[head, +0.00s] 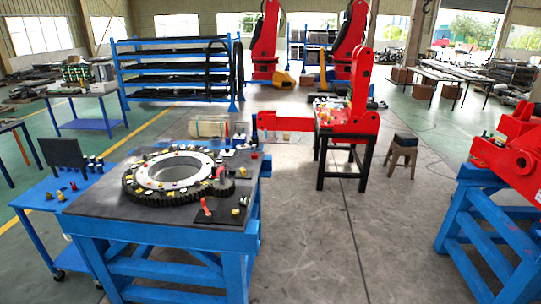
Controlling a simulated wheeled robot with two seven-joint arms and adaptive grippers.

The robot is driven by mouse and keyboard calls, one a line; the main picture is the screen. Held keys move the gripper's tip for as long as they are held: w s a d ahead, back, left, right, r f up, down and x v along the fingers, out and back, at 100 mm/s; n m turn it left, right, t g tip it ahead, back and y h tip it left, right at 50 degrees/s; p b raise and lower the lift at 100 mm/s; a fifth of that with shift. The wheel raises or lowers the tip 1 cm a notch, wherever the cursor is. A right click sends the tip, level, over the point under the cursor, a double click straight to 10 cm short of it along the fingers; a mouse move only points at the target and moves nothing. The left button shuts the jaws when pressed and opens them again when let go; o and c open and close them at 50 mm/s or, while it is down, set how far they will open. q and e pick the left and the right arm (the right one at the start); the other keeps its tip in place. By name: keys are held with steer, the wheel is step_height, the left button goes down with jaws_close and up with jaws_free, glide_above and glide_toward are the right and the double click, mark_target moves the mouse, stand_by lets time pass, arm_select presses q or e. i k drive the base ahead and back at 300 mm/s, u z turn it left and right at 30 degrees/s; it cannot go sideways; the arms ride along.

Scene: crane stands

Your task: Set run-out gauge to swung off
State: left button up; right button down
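A large dark toothed ring (137,193) with a pale inner ring (203,162) lies flat on the blue workbench's dark top (120,217). Several small yellow, white and red parts sit around it. A small upright part with a red top (220,172) stands at the ring's right edge. A dark plate (215,217) with a red piece (204,206) and small yellow pieces lies at the bench's front right. I cannot tell which small part is the run-out gauge, or how it is swung. Neither of my grippers is in view.
A blue side cart (40,200) with a dark panel stands left of the bench. Red crane parts (285,124) reach from a black stand (340,145) behind it. Another red part (505,160) rests on a blue stand at right. The floor between is clear.

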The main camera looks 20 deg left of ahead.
mark_target(241, 148)
steer(key=u, duration=0.1)
steer(key=i, duration=2.15)
steer(key=u, duration=1.55)
steer(key=i, duration=1.05)
steer(key=u, duration=1.1)
